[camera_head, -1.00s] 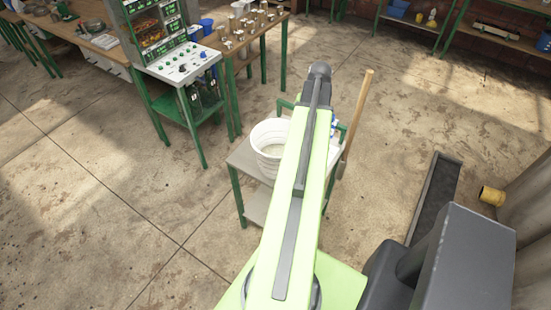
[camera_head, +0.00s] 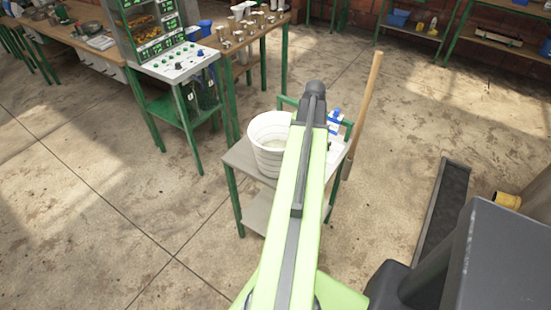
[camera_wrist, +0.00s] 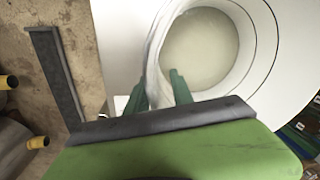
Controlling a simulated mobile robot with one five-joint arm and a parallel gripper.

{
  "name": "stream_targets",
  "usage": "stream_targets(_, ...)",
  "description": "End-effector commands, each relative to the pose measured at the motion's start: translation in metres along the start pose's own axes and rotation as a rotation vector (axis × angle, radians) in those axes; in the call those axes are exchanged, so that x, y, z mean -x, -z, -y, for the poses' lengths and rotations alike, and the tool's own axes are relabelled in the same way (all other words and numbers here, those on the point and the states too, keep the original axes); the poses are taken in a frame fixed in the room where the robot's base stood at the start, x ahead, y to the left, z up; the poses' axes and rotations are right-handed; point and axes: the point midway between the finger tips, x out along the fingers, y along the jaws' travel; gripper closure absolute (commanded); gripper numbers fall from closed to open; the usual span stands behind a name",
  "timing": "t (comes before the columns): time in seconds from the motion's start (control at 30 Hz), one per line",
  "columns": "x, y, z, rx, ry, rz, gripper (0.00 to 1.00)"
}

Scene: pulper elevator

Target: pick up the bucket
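The white bucket (camera_head: 268,145) stands upright on a small cart with a pale top (camera_head: 240,158), partly hidden by my green arm in the head view. In the wrist view the bucket (camera_wrist: 262,35) is seen from above, with pale contents inside. My gripper (camera_wrist: 158,88) has its two green fingers apart, one on each side of the bucket's near wall: the left finger outside, the right finger inside the rim. I cannot tell whether either finger touches the wall. In the head view the gripper is hidden behind the arm.
A wooden-handled tool (camera_head: 362,110) leans at the cart's right side, near a blue-and-white item (camera_head: 335,118). A green rack with a control panel (camera_head: 180,65) stands at the back left. A dark floor strip (camera_head: 440,225) lies right. Floor left of the cart is clear.

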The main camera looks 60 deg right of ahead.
Motion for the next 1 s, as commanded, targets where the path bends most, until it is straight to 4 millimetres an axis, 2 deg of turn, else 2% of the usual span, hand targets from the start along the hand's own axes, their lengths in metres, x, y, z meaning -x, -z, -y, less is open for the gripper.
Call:
stream_targets(0.03,-0.0183,0.0001,-0.0010,0.000,0.000,0.000,0.72)
stream_targets(0.1,-0.0243,0.0000,-0.0009,0.000,0.000,0.000,0.72)
stream_targets(0.33,-0.0209,0.0000,-0.0004,0.000,0.000,0.000,0.72)
stream_targets(0.57,-0.0208,0.0000,-0.0006,-0.001,0.000,0.000,1.00)
stream_targets(1.0,-0.0209,0.0001,-0.0009,-0.001,0.000,0.000,1.00)
